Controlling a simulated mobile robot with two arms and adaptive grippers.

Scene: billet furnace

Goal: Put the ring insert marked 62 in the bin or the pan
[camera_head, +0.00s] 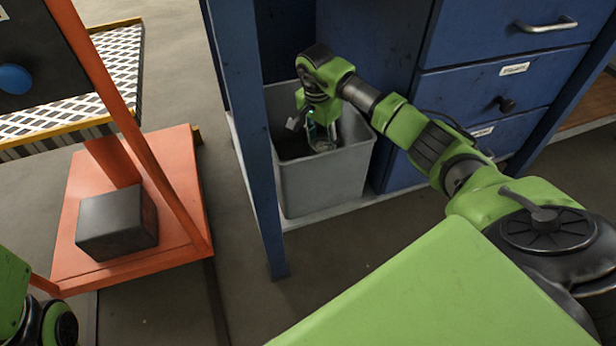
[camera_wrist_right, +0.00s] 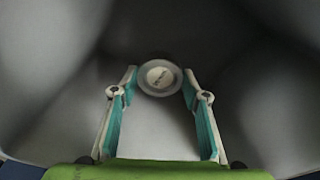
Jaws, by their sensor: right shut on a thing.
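The grey bin (camera_head: 330,184) stands under the blue workbench. My right gripper (camera_head: 322,143) points down inside the bin, below its rim. In the right wrist view my right gripper (camera_wrist_right: 160,80) is shut on the ring insert (camera_wrist_right: 160,76), a small round pale piece with a grey rim, held between the fingertips. A mark on its face is too small to read. The bin's inner wall (camera_wrist_right: 50,60) surrounds the gripper there. The insert cannot be made out in the head view. My left gripper is out of view; no pan can be made out.
The blue workbench (camera_head: 500,70) has several drawers, right of the bin. Its blue leg (camera_head: 247,130) stands just left of the bin. An orange cart (camera_head: 180,190) carries a dark block (camera_head: 117,222) at left. Grey floor lies open between cart and bench.

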